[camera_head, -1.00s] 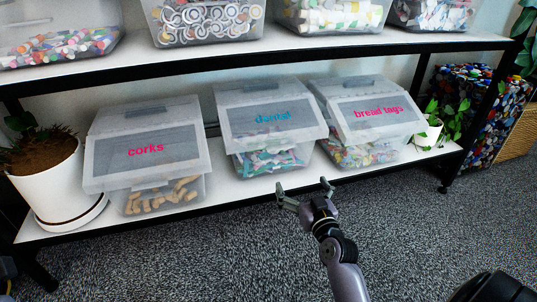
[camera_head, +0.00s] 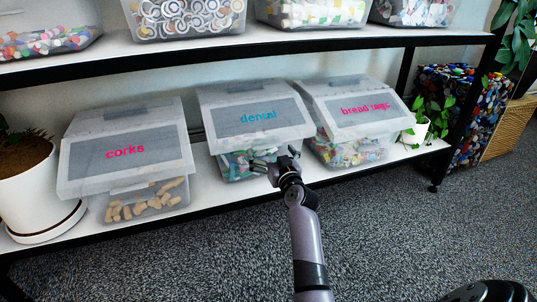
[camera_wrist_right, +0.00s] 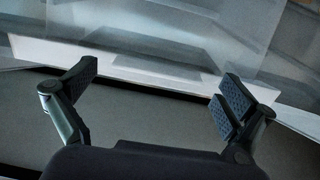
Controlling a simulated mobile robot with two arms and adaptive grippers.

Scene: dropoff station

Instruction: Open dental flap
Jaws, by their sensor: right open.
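The dental bin (camera_head: 247,120) stands in the middle of the lower shelf, a clear box with a flap marked "dental" in blue. Its flap (camera_head: 290,132) is down, and colourful items show below it. My right gripper (camera_head: 274,160) is open at the lower front right of this bin, just under the flap's front edge. In the right wrist view, the open fingers (camera_wrist_right: 155,90) are wide apart with nothing between them, and a blurred translucent panel (camera_wrist_right: 160,25) lies beyond them. I cannot tell if the fingers touch the bin. My left gripper is not seen.
The corks bin (camera_head: 126,150) stands to the left and the bread tags bin (camera_head: 355,108) close to the right, both with flaps down. The upper shelf (camera_head: 170,50) is above the bins. A white plant pot (camera_head: 28,195) is at the far left. Carpet (camera_head: 400,220) in front is clear.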

